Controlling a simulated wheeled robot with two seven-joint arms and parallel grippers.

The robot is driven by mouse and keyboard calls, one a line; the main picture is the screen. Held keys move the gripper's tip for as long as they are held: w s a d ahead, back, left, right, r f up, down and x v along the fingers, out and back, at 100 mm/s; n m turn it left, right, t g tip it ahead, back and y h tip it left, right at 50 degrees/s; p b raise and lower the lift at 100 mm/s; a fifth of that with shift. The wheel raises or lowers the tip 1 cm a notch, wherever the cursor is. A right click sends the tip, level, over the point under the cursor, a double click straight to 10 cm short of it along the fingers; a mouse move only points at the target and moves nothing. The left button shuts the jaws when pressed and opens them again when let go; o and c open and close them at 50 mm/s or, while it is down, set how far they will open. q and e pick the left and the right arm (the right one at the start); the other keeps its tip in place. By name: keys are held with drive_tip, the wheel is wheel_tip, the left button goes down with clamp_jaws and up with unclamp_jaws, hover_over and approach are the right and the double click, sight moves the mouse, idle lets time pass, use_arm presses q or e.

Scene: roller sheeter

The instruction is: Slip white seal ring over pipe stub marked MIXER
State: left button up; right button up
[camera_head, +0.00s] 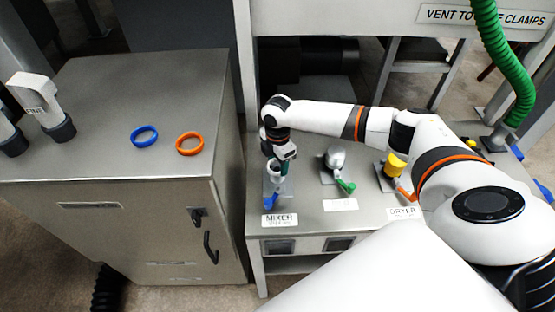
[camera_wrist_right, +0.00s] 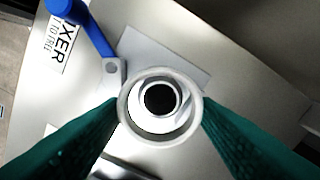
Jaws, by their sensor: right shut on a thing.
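My right gripper (camera_head: 281,168) is shut on the white seal ring (camera_head: 274,168) at the pipe stub marked MIXER (camera_head: 276,186). In the right wrist view, the ring (camera_wrist_right: 196,103) sits between the green fingertips (camera_wrist_right: 160,112). The round mouth of the stub (camera_wrist_right: 160,78) shows inside the ring, nearly centred. I cannot tell whether the ring is just above the stub or around its top. A blue lever (camera_wrist_right: 88,28) is beside the stub, near the MIXER label (camera_head: 279,219). My left gripper is not in view.
A blue ring (camera_head: 144,136) and an orange ring (camera_head: 190,144) lie on the steel cabinet at left. Right of the MIXER stub stand a silver-topped fitting with a green lever (camera_head: 346,187) and a yellow-topped fitting (camera_head: 396,165). A green hose (camera_head: 505,65) hangs at right.

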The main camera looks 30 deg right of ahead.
drive_tip(key=shift+f, duration=0.1)
idle(0.5)
drive_tip(key=shift+f, duration=0.45)
drive_tip(key=shift+f, duration=0.3)
drive_tip(key=shift+f, duration=0.2)
idle(0.5)
drive_tip(key=o, duration=1)
drive_tip(key=shift+o, duration=0.2)
drive_tip(key=shift+r, duration=0.1)
wheel_tip(320, 180, up, 12)
drive_tip(key=b, duration=0.1)
